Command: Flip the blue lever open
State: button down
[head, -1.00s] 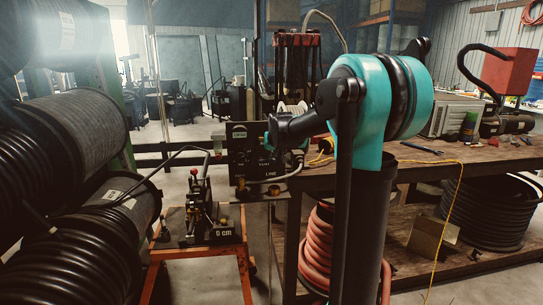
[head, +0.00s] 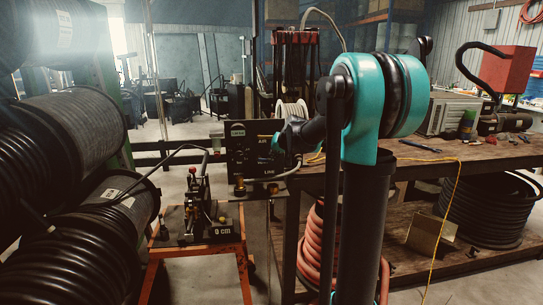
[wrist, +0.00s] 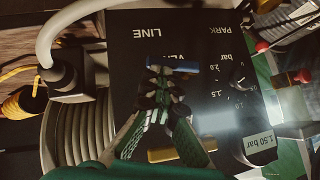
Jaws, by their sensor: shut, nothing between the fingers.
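The blue lever (wrist: 172,67) lies across the black panel (wrist: 125,70) in the wrist view, beneath the LINE lettering. My gripper (wrist: 162,75) is shut and empty, with its fingertips at the lever's left part. I cannot tell whether they touch it. In the head view the black panel (head: 249,150) stands left of my arm; the lever cannot be made out there and the fingers are not clear.
A pressure display reading 1.50 bar (wrist: 259,142) and a grey hose (wrist: 65,20) flank the panel. An orange cart (head: 205,246) carries a small machine. Large black hose reels (head: 70,125) stand at left, a workbench (head: 450,155) at right.

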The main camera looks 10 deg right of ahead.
notch_tip(320, 180, down, 5)
jog(key=m+y, duration=0.2)
jog(key=y, duration=0.1)
jog(key=m+t+y, duration=0.1)
jog(key=m+y, duration=0.1)
jog(key=y, duration=0.1)
jog(key=shift+d+r+t+y, duration=0.1)
jog(key=shift+r+t+y, duration=0.1)
jog(key=shift+t+y, duration=0.1)
jog(key=shift+a+f+m+t+y, duration=0.25)
jog(key=shift+f+m+y, duration=0.1)
jog(key=shift+m+y, duration=0.2)
jog(key=shift+a+f+m+t+y, duration=0.2)
jog(key=shift+f+m+t+y, duration=0.1)
jog(key=shift+m+y, duration=0.25)
